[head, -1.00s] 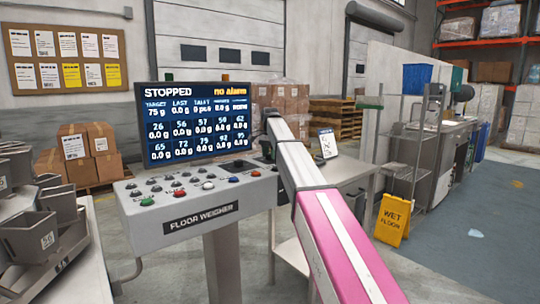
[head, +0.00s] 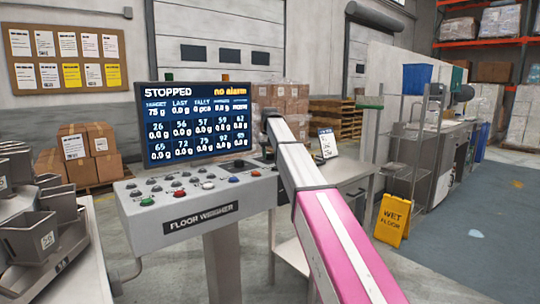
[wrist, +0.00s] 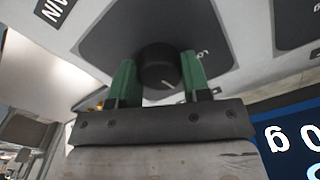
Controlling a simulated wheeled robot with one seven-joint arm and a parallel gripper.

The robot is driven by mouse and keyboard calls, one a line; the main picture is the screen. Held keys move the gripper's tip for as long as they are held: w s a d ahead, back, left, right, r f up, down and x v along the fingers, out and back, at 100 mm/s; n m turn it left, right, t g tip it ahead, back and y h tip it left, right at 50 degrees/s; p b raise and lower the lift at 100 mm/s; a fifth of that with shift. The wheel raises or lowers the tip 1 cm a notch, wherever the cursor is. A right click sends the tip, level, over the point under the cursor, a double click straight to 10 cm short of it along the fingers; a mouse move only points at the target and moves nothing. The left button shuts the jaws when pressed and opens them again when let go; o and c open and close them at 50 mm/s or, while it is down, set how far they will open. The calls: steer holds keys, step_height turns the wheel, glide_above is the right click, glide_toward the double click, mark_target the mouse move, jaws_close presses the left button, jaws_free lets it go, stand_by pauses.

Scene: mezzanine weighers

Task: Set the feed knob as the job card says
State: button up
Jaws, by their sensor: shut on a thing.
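In the wrist view a round black knob (wrist: 158,67) stands on a dark plate of the console, with a short white pointer line on its face. My gripper (wrist: 158,78) has green fingers on either side of the knob and is shut on it. Part of a label shows on the plate beside the right finger, but I cannot read it fully. In the head view my arm hides the gripper and the knob. An upright white card (head: 328,143) stands on the table right of the arm; its writing is too small to read.
The floor weigher console (head: 190,200) has several buttons. Its screen (head: 200,120) reads STOPPED, no alarm, target 75 g. Grey weigh buckets (head: 50,225) stand at the left. A yellow wet floor sign (head: 393,219) stands at the right, with open floor beyond it.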

steer(key=n, duration=0.5)
steer(key=shift+n, duration=2.4)
steer(key=o, duration=0.9)
steer(key=shift+r, duration=0.1)
step_height(320, 180, up, 11)
steer(key=shift+f, duration=0.15)
